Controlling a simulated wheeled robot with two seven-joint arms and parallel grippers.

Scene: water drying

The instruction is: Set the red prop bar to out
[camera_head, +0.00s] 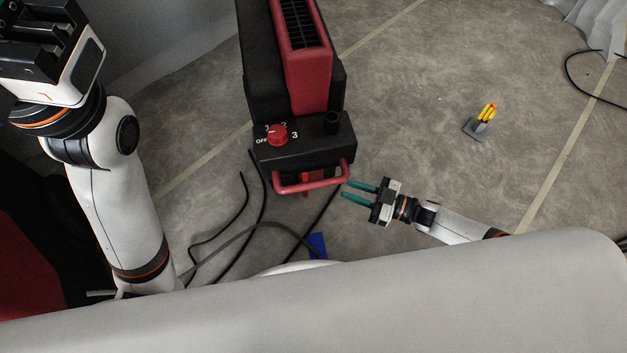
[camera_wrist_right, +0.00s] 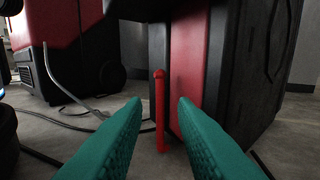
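The red prop bar (camera_wrist_right: 159,110) stands upright at the lower front of the black and red machine (camera_wrist_right: 187,60) in the right wrist view. It appears between my right gripper's teal fingers (camera_wrist_right: 160,125) and beyond their tips, with nothing held. In the head view a small red piece of the bar (camera_head: 305,184) shows under the machine's front handle (camera_head: 314,179). My right gripper (camera_head: 360,190) is open, just right of the handle and apart from the machine. My left gripper (camera_head: 40,35) is raised at the upper left; its fingertips are not clearly shown.
The machine has a red knob (camera_head: 277,135) with OFF to 3 marks. Black cables (camera_head: 238,215) lie on the floor left of my right gripper. A blue piece (camera_head: 317,245) lies below the machine. A yellow-topped stand (camera_head: 481,122) is at the right, with clear floor around it.

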